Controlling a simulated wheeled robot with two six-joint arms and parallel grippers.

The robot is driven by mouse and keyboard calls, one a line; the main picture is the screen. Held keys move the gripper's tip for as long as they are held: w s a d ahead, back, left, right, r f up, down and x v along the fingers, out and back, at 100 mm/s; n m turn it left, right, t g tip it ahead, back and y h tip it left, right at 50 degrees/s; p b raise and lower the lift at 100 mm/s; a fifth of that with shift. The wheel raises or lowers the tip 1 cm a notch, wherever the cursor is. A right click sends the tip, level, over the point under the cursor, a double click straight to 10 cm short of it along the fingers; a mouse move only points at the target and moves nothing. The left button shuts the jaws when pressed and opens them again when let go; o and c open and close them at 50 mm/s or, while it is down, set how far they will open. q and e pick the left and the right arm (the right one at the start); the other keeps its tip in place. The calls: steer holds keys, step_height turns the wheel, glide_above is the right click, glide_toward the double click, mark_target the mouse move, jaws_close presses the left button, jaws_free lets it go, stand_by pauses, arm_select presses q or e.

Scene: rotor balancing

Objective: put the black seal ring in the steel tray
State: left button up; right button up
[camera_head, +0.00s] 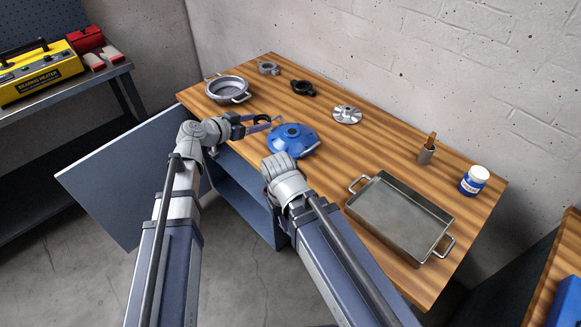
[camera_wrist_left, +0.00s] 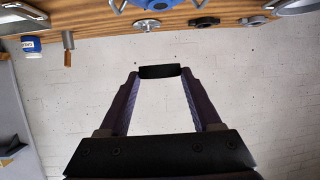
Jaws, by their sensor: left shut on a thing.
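The black seal ring (camera_head: 262,119) is held between the fingertips of my left gripper (camera_head: 260,124), near the table's left front edge beside a blue domed cover. In the left wrist view the ring (camera_wrist_left: 159,71) shows edge-on as a dark bar between the two fingertips of my left gripper (camera_wrist_left: 158,75), against the wall. The steel tray (camera_head: 385,237) is rectangular with two end handles, lies at the right front of the table and looks empty. My right arm reaches in at the centre, and its fingers are hidden behind its wrist.
The blue domed cover (camera_head: 291,139) with handles stands between the ring and the tray.

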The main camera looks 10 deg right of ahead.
arm_select(q)
steer(key=shift+d+f, duration=0.25)
steer(key=shift+m+g+h, duration=0.4)
steer(key=shift+m, duration=0.1)
steer(key=f+b, duration=1.8)
steer(key=b, duration=0.1)
steer(key=shift+d+f, duration=0.25)
steer(key=shift+f, duration=0.05)
steer(key=shift+f, duration=0.1)
steer(key=shift+f, duration=0.15)
steer(key=o, duration=1.3)
